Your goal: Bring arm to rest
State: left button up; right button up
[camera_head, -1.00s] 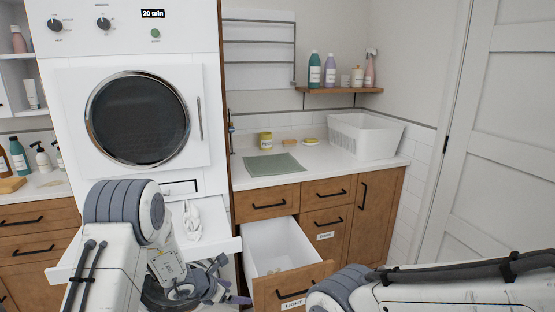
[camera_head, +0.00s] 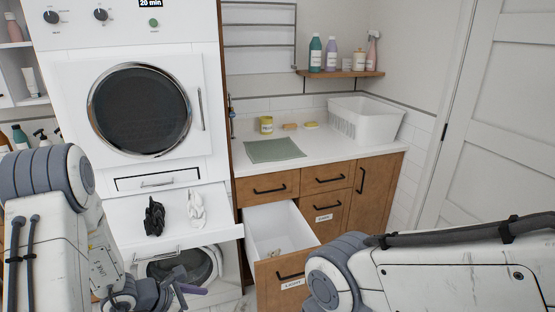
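My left arm comes in at the lower left. Its gripper (camera_head: 160,294) hangs low in front of the lower machine, partly cut off by the bottom edge; whether its fingers are open or shut is unclear. I see nothing held in it. My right arm crosses the lower right, and its gripper is out of view. A black crumpled cloth (camera_head: 154,217) and a white crumpled cloth (camera_head: 196,208) lie side by side on the pull-out shelf (camera_head: 120,214), above and apart from my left gripper.
The drawer labelled LIGHT (camera_head: 285,277) stands open with a small pale item inside. The DARK drawer (camera_head: 324,213) is shut. The upper machine's door (camera_head: 140,110) is shut.

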jog(key=shift+r+p, duration=2.4)
jog(key=shift+r, duration=0.55)
